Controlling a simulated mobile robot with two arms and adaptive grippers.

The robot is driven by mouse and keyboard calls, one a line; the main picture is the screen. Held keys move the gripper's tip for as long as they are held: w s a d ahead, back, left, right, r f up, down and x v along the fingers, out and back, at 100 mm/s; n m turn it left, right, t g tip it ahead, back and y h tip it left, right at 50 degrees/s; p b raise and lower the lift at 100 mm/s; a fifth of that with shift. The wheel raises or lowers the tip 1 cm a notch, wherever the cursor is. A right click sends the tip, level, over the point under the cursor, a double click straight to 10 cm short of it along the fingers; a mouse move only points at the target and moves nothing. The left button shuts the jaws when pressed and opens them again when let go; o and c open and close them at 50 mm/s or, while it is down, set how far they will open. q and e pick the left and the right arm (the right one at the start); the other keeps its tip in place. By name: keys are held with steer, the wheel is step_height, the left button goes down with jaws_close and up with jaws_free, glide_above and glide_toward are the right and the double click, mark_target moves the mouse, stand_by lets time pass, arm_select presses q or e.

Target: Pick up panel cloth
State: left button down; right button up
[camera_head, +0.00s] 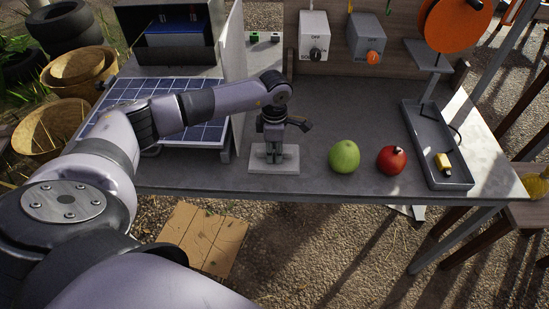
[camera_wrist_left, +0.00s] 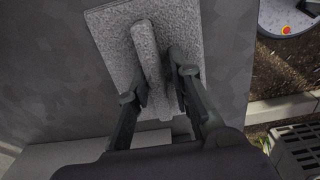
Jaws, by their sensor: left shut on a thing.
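The panel cloth (camera_head: 287,165) is a pale grey, flat piece near the front edge of the table. In the left wrist view the cloth (camera_wrist_left: 112,38) is speckled grey with a raised ridge along its middle. My left gripper (camera_head: 270,156) points down at the cloth from above. In the left wrist view its two fingers (camera_wrist_left: 158,88) stand on either side of the ridge and are shut on it. I cannot tell whether the cloth is off the table. My right gripper is not in view.
A solar panel (camera_head: 190,128) lies left of the cloth. A green fruit (camera_head: 344,157) and a red fruit (camera_head: 391,160) are to the right. A grey tray (camera_head: 461,180) holds a yellow object. Two switch boxes (camera_head: 313,30) are at the back.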

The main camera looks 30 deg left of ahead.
arm_select(q)
steer(key=shift+s+f, duration=0.3)
step_height(320, 180, up, 20)
steer(key=b, duration=0.3)
steer(key=shift+w+r, duration=0.15)
steer(key=shift+w, duration=0.1)
steer(key=c, duration=2.2)
jaws_free()
jaws_close()
